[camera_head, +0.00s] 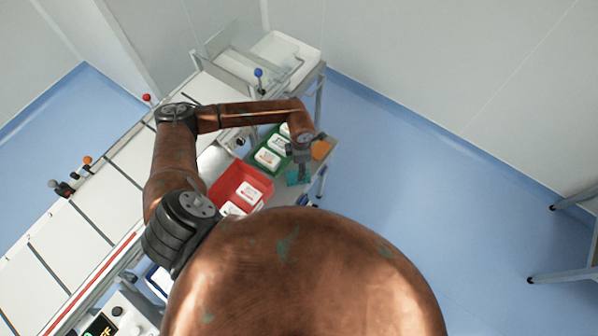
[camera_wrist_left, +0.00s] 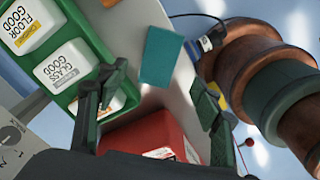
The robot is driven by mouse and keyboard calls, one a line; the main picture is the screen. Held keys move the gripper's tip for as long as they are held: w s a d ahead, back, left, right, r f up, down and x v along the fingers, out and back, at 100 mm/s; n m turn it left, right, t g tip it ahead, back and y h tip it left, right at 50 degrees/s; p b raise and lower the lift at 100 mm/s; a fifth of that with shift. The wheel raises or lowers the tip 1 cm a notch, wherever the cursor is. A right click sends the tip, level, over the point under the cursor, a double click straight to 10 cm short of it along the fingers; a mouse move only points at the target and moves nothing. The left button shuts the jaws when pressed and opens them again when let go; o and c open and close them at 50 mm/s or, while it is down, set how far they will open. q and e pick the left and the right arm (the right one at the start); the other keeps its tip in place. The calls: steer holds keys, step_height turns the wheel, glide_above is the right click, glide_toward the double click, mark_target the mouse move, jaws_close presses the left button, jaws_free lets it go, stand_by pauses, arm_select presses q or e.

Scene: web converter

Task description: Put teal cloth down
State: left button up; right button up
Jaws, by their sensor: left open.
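The teal cloth (camera_head: 294,179) lies flat on the grey cart top, beside the green tray. In the left wrist view the teal cloth (camera_wrist_left: 161,55) is a flat rectangle beyond and between the fingertips, with no finger closed on it. My left gripper (camera_head: 303,174) points down over the cloth and partly hides it in the head view. In the wrist view my left gripper (camera_wrist_left: 158,80) has its two dark green fingers spread wide apart, with nothing held between them. My right gripper is in neither view.
A green tray (camera_wrist_left: 72,95) with white labelled bottles and a red tray (camera_head: 262,179) with white bottles stand close by. An orange cloth (camera_head: 321,149) lies near the teal one. A conveyor (camera_head: 75,235) runs along the left. Open blue floor lies right.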

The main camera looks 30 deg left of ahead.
arm_select(q)
steer(key=shift+r, duration=1.65)
